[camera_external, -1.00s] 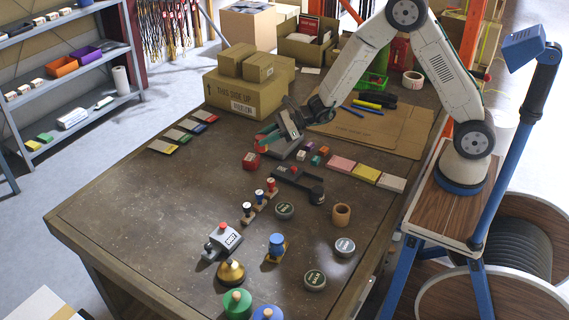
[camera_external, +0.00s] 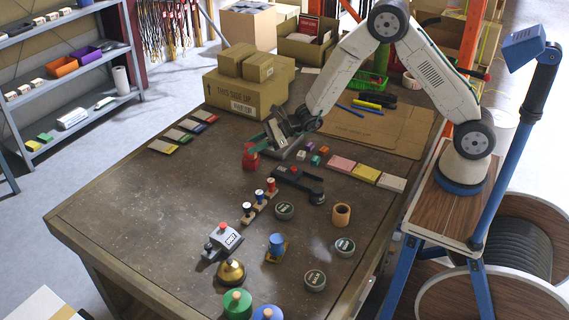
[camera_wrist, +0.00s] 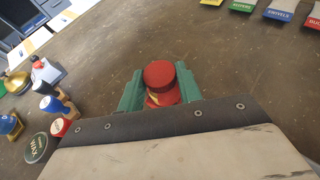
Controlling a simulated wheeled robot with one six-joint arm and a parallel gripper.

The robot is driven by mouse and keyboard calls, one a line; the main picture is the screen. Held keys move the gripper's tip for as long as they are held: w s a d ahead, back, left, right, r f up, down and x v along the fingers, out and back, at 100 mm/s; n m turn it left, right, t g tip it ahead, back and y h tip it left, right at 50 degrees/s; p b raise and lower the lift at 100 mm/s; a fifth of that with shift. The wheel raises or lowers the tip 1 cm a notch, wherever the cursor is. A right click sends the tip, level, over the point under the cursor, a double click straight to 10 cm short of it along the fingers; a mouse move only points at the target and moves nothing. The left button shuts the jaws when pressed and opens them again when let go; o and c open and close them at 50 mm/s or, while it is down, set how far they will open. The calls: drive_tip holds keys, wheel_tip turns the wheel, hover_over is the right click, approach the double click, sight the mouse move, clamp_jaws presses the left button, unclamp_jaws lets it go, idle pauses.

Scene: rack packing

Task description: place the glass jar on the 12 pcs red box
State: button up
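The "12 pcs" print is not readable.
A large cardboard box (camera_external: 245,95) stands behind the gripper. Pink, yellow and white boxes (camera_external: 341,163) lie to the right. The left middle of the table is clear.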

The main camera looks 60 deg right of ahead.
drive_tip(key=o, duration=0.4)
drive_tip(key=shift+c, duration=0.2)
drive_tip(key=shift+r, duration=0.2)
drive_tip(key=v, duration=1.2)
drive_tip(key=s+a+r+n+g+y, duration=0.2)
drive_tip(key=s+r+n+g, duration=0.5)
drive_tip(key=s+r+n, duration=1.05)
drive_tip(key=s+d+n+g+h, duration=0.1)
drive_tip(key=s+d+n+h, duration=0.8)
drive_tip(key=s+d, duration=0.8)
drive_tip(key=s+h, duration=0.2)
drive_tip(key=s, duration=0.2)
drive_tip(key=shift+s+d+r+h, duration=0.2)
drive_tip(key=shift+s+d+h, duration=0.1)
drive_tip(key=shift+d, duration=0.05)
drive_tip(key=shift+n, duration=0.25)
